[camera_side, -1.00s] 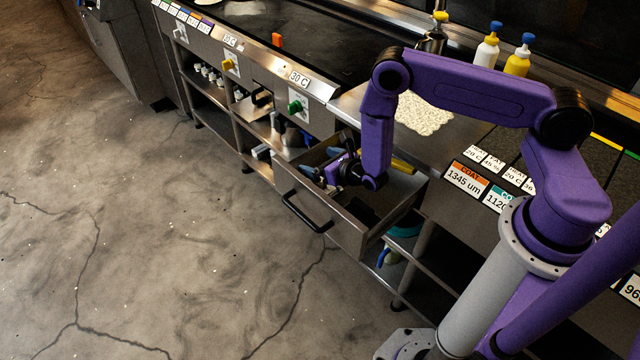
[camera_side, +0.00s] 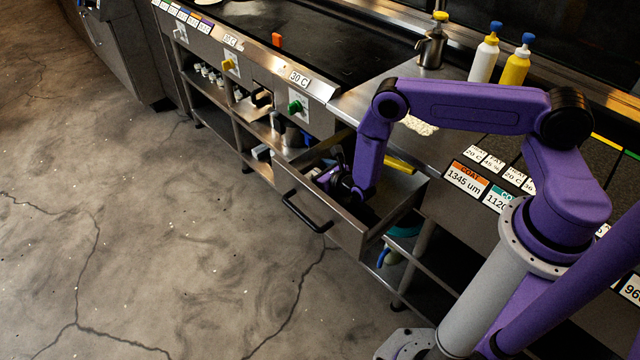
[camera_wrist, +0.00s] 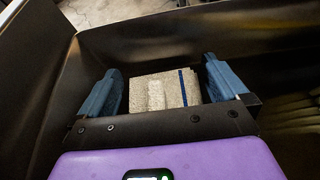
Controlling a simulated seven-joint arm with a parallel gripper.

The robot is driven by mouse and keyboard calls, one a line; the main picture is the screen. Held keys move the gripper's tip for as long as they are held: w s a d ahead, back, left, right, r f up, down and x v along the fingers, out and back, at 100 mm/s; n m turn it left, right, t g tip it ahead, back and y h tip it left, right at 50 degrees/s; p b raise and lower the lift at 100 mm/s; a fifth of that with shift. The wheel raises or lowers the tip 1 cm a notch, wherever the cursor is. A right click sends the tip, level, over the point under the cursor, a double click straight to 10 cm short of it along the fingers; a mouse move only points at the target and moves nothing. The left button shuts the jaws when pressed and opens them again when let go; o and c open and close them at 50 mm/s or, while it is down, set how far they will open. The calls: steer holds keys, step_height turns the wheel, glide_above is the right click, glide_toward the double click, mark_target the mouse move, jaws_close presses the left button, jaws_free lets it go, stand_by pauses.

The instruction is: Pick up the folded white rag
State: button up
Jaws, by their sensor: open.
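The folded white rag (camera_wrist: 160,92) lies inside the open drawer and shows in the wrist view as a pale, textured square with a dark blue stripe near its right side. My gripper (camera_wrist: 162,88) is open, with one blue finger on the left of the rag and one on the right. The near part of the rag is hidden behind the gripper body. I cannot tell whether the fingers touch it. In the side view my gripper (camera_side: 335,178) is down inside the drawer (camera_side: 320,212), and the rag is hidden there.
The drawer walls stand close around my gripper. A yellow item (camera_side: 398,165) lies at the drawer's right back. A pale textured cloth (camera_side: 418,125) lies on the counter above. Two bottles, one white (camera_side: 485,55) and one yellow (camera_side: 516,66), stand at the back of the counter.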

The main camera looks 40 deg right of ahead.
steer(key=c, duration=0.8)
steer(key=shift+o, duration=0.2)
steer(key=shift+r, duration=0.1)
